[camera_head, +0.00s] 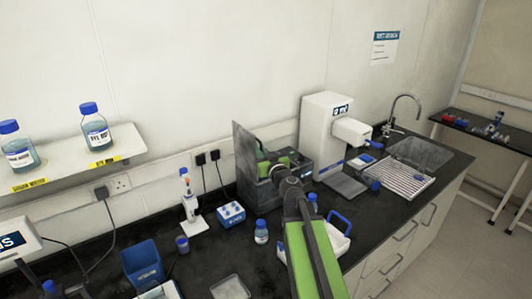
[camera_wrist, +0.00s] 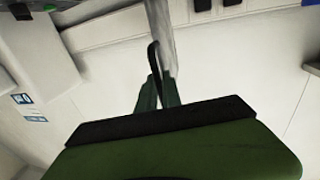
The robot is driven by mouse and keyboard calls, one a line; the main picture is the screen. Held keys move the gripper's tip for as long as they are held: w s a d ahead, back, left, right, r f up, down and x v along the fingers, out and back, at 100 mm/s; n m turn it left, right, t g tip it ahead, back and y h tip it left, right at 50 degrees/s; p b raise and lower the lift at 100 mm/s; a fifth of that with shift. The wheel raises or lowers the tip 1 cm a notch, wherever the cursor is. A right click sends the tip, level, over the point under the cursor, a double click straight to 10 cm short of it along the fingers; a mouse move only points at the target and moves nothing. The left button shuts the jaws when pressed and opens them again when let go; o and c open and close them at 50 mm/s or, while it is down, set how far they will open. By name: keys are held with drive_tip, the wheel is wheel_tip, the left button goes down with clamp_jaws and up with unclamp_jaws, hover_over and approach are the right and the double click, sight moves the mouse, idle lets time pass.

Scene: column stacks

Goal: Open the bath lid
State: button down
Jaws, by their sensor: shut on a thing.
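The bath lid (camera_head: 244,158) is a grey, see-through panel standing steeply up at the left side of the dark bath (camera_head: 302,170) on the counter. In the wrist view the lid (camera_wrist: 160,22) shows nearly edge-on, running up from the fingertips. My gripper (camera_wrist: 160,84) is shut, with a thin black strip, seemingly the lid's handle, between or beside its dark green fingers. In the head view my green arm reaches over the bath and hides part of it. The exact grip on the handle is hard to see.
A white dispenser (camera_head: 325,130) stands right of the bath, with a sink (camera_head: 415,152) beyond. A blue-topped bottle (camera_head: 261,233), a blue-and-white rack (camera_head: 230,213) and a white caddy with a blue handle (camera_head: 338,235) stand close by. A wall shelf (camera_head: 75,160) is at the left.

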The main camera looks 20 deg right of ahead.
drive_tip(key=shift+s+a+f+n, duration=0.15)
drive_tip(key=shift+a+n, duration=0.1)
drive_tip(key=shift+a, duration=0.2)
drive_tip(key=shift+s+a+f+n, duration=0.1)
drive_tip(key=shift+a+n, duration=0.15)
drive_tip(key=shift+a, duration=0.15)
drive_tip(key=c, duration=1.5)
unclamp_jaws()
drive_tip(key=shift+c, duration=0.2)
drive_tip(key=shift+r, duration=0.1)
